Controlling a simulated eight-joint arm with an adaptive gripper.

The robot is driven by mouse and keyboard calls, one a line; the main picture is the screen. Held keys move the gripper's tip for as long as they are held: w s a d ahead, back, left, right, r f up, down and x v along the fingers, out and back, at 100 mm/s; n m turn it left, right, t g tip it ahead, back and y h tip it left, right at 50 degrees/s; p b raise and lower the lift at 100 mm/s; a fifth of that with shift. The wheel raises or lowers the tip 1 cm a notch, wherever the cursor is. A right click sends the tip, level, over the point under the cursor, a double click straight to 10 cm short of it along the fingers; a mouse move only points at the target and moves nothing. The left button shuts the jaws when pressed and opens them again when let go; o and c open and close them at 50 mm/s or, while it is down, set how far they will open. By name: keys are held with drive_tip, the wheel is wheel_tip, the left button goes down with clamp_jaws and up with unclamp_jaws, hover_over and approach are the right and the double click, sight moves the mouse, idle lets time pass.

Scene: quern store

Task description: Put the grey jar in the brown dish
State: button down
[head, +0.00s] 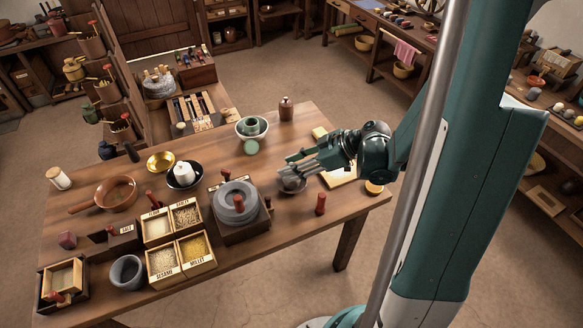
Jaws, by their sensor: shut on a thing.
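My gripper (294,165) reaches in from the right over the right half of the table. It is shut on a small grey thing, most likely the grey jar, largely hidden by the fingers. Directly below the fingertips is a small dark brownish dish (292,187) on the table. From this view I cannot tell whether the held jar touches the dish or hangs just above it.
A quern (237,203) stands left of the dish and a dark red bottle-like piece (320,204) to its right front. A white bowl (252,128) with green vessels is behind. Grain boxes (178,240), a brown pan (116,193) and a grey mortar (127,272) fill the left.

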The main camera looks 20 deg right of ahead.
drive_tip(key=shift+f, duration=0.1)
idle(0.3)
drive_tip(key=c, duration=1.6)
unclamp_jaws()
drive_tip(key=p+v, duration=0.3)
drive_tip(key=v, duration=0.9)
drive_tip(key=shift+a, duration=0.15)
